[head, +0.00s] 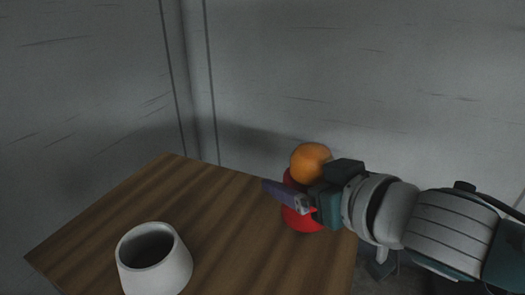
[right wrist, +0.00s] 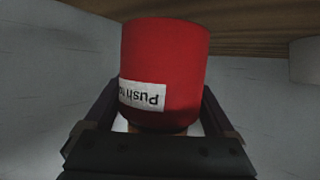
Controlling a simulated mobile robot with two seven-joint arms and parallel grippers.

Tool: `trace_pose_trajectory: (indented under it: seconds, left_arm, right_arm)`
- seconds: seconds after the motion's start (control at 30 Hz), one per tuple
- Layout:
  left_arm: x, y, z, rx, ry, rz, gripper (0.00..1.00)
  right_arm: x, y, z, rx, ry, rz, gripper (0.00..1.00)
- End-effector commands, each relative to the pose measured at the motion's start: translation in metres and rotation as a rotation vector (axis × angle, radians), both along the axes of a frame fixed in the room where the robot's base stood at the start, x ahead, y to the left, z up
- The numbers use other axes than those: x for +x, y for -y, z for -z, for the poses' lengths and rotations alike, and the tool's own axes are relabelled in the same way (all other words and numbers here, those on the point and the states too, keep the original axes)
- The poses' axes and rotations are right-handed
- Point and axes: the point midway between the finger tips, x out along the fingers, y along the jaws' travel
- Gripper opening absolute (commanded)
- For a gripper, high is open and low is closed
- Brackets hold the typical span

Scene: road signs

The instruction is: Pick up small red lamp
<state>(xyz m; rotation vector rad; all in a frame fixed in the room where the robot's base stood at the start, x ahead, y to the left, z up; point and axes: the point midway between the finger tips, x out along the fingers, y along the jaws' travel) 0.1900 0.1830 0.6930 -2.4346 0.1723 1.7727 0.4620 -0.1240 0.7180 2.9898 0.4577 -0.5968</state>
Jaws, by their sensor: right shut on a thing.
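The small red lamp (head: 303,219) has a red body and an orange rounded top (head: 311,161). It is at the table's far right edge in the head view. In the right wrist view its red body (right wrist: 165,60) fills the middle, with a white label with upside-down lettering. My right gripper (head: 294,197) comes in from the right and is shut on the lamp, with one finger across the front of its red body. The fingers also show on both sides of the lamp in the right wrist view (right wrist: 160,118). I cannot tell whether the lamp touches the table. My left gripper is not in view.
A white cup (head: 153,262) stands on the brown wooden table (head: 225,235) at the front left; a pale shape at the wrist view's right edge may be it. The table between cup and lamp is clear. Grey walls (head: 350,70) stand behind.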

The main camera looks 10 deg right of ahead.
Motion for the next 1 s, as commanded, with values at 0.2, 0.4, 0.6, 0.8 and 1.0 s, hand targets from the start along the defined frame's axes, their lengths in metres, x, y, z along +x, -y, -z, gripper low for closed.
trace_pose_trajectory:
  seconds: [0.2,0.4,0.6,0.8,1.0]
  left_arm:
    - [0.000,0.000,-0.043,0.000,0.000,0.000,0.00]
    - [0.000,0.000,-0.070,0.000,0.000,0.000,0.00]
    - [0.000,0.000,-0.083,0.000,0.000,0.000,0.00]
    - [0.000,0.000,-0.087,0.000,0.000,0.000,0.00]
    - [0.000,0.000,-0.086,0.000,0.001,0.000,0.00]
  right_arm:
    - [0.001,0.000,-0.071,0.002,0.007,-0.002,0.14]
    - [0.001,0.000,-0.129,0.002,0.007,-0.001,0.14]
    - [0.001,0.000,-0.164,0.000,0.005,-0.001,0.14]
    - [0.001,0.000,-0.177,0.000,0.004,0.000,0.14]
    - [0.001,0.000,-0.177,0.000,0.004,0.000,0.14]
